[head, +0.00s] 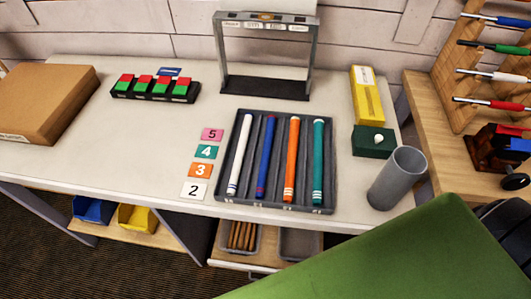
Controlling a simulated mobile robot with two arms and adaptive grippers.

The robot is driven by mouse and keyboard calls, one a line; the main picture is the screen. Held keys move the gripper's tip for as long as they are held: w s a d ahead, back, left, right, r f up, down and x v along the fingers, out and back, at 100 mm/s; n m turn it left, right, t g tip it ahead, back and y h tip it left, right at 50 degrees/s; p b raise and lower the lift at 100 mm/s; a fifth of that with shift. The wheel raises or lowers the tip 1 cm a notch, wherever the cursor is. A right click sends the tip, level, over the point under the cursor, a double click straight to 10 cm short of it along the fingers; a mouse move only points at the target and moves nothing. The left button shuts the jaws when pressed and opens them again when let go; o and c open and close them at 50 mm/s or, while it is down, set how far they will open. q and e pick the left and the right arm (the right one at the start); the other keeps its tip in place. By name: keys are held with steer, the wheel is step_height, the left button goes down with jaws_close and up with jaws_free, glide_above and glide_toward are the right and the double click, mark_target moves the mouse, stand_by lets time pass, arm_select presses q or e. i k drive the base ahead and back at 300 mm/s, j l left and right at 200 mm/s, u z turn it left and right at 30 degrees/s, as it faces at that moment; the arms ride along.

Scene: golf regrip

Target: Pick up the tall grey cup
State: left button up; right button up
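The tall grey cup (395,181) stands at the front right corner of the white workbench (160,150). It is a plain cylinder with an open top and leans slightly to the right in the picture. Its whole near side shows, and I see nothing sticking out of it. Neither of my grippers shows in the head view.
A dark green block (374,146) with a white ball stands behind the cup. A grey tray (222,178) of coloured grips lies left of it. A green surface (400,262) fills the front right, close below the cup. A wooden rack (450,75) stands at right.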

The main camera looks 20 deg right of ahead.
mark_target(407, 164)
steer(key=z, duration=0.8)
steer(key=k+l+z, duration=0.1)
steer(key=z, duration=0.25)
steer(key=l+z, duration=0.35)
steer(key=l+u, duration=0.15)
steer(key=u, duration=0.4)
